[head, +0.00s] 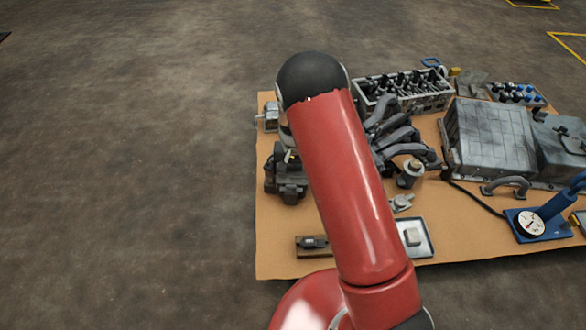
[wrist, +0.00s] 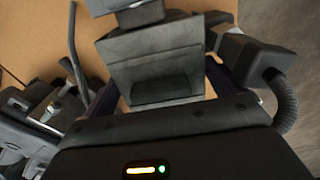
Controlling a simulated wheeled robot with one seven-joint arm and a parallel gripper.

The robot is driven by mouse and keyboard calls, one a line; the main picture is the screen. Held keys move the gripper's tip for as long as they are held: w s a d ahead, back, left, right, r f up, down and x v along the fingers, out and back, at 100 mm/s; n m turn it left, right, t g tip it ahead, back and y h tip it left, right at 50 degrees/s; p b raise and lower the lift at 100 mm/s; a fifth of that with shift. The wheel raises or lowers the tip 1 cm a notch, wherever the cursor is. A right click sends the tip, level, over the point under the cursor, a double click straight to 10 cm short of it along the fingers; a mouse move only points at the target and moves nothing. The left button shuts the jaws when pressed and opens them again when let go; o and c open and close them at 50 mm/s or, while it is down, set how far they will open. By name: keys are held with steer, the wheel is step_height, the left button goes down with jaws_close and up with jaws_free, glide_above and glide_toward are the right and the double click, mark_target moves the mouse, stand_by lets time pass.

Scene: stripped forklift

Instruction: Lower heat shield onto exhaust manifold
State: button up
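The exhaust manifold (head: 395,135), a set of dark grey curved pipes, lies on the tan mat (head: 285,240) in the head view, right of my red arm and partly hidden by it. I cannot make out the heat shield for sure in either view. My gripper (wrist: 160,100) shows in the wrist view as a black housing with a lit indicator along the bottom. A dark grey box-like part (wrist: 155,68) stands just ahead of it. I cannot tell whether the fingers touch it. My arm hides the gripper in the head view.
A cylinder head (head: 405,92), a large grey housing (head: 490,135) and a blue tool with a dial (head: 535,222) crowd the mat's right side. A dark part (head: 287,182) lies left of my arm. A small tray (head: 427,242) is at the front. Floor at left is clear.

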steer(key=shift+o, duration=0.3)
step_height(320, 180, up, 8)
steer(key=shift+f+p, duration=0.1)
steer(key=shift+p, duration=0.65)
